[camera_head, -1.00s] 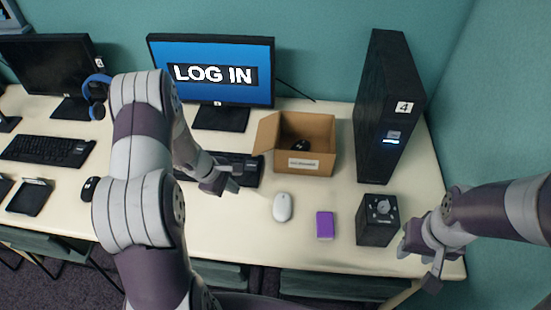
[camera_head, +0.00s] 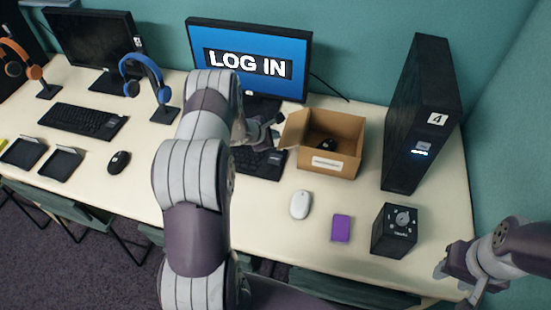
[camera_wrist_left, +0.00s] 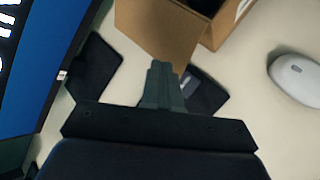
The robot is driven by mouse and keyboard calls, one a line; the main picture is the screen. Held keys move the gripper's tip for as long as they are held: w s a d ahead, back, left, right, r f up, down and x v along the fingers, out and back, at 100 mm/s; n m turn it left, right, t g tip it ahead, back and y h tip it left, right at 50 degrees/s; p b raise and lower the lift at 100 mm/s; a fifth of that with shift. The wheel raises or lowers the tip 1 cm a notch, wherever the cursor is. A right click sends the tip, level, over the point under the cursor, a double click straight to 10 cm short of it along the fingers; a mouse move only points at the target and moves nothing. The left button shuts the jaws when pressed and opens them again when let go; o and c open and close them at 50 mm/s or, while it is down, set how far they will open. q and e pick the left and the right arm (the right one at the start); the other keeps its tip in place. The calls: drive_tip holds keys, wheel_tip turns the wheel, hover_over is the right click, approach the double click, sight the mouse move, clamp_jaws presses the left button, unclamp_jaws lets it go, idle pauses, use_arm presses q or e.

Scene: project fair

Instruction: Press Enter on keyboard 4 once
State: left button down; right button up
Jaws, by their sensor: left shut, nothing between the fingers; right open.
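The black keyboard (camera_head: 262,165) lies before the LOG IN monitor (camera_head: 250,60), partly hidden behind my left arm. I take it as keyboard 4, since the tower (camera_head: 425,110) at this place bears a 4. My left gripper (camera_head: 266,124) is shut and empty, seen over the back of the keyboard near the monitor's foot. In the left wrist view its fingers (camera_wrist_left: 163,85) cover part of the keyboard (camera_wrist_left: 205,97); I cannot tell whether they touch it. My right gripper (camera_head: 457,284) is open and empty at the table's right front edge.
An open cardboard box (camera_head: 325,143) with a dark mouse inside stands just right of the keyboard. A white mouse (camera_head: 300,205), purple block (camera_head: 341,228) and black cube (camera_head: 394,231) are in front. Blue headphones (camera_head: 150,85) stand left of my arm.

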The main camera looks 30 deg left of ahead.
use_arm(q)
drive_tip(key=f, duration=0.2)
drive_tip(key=b, duration=0.5)
hover_over(273, 161)
wheel_tip(273, 161, down, 6)
drive_tip(key=shift+w+r, duration=0.1)
drive_tip(key=shift+f, duration=0.4)
drive_tip(key=shift+b, duration=0.3)
idle(0.9)
drive_tip(key=shift+f+b, duration=0.45)
drive_tip(key=shift+b, duration=0.2)
drive_tip(key=shift+f+b, duration=0.35)
drive_tip(key=shift+b, duration=0.2)
idle(0.5)
drive_tip(key=shift+r, duration=0.1)
drive_tip(key=shift+r+p, duration=0.35)
drive_tip(key=shift+r, duration=0.35)
